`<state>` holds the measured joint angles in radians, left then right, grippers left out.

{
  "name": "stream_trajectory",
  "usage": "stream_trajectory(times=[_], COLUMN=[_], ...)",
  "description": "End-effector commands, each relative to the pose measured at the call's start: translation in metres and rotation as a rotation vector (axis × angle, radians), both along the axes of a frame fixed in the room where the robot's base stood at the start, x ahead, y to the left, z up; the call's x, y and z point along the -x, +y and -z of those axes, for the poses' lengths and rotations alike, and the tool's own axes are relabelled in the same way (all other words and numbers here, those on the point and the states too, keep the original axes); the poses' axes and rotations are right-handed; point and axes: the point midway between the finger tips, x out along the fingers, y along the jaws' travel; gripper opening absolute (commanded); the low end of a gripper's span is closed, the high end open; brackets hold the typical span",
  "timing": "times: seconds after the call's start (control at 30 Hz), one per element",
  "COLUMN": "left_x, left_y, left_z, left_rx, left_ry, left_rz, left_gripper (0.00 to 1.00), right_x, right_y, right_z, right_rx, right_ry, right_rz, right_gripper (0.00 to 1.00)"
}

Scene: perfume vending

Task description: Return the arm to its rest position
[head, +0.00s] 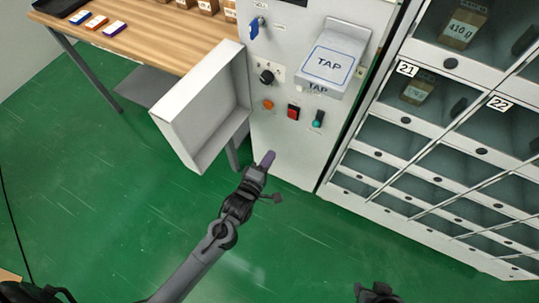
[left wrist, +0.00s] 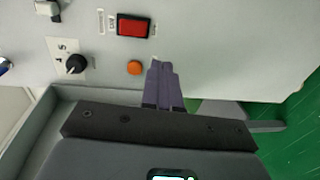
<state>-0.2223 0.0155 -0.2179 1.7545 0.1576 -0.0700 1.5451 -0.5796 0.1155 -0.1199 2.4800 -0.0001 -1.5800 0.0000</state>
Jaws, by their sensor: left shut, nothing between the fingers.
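My left gripper (head: 268,158) is in front of the lower part of the grey control panel (head: 290,150), below its buttons. In the left wrist view the fingers of my left gripper (left wrist: 162,75) are together, with nothing between them. Their tips appear close to the orange button (left wrist: 134,68) and below the red switch (left wrist: 135,26); I cannot tell whether they touch the panel. In the head view a dark part of my right arm (head: 377,293) shows at the bottom edge, but its fingers cannot be made out.
An open white tray or door (head: 205,110) juts out left of the panel, close to my left arm. A wooden table (head: 150,35) stands behind it. Numbered lockers (head: 410,150) line the right. A TAP card reader (head: 330,65) sits on the panel. Green floor (head: 120,200) is open at left.

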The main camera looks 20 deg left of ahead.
Motion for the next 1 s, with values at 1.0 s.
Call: stream_trajectory(times=[1.0], left_x=[0.178], left_y=[0.042], left_z=[-0.138], left_rx=[-0.899], left_ry=[0.623], left_rz=[0.490], left_gripper=[0.00], right_x=[0.000], right_y=[-0.001], right_z=[-0.134], right_rx=[0.004], right_ry=[-0.002], right_rz=[-0.003], right_gripper=[0.43])
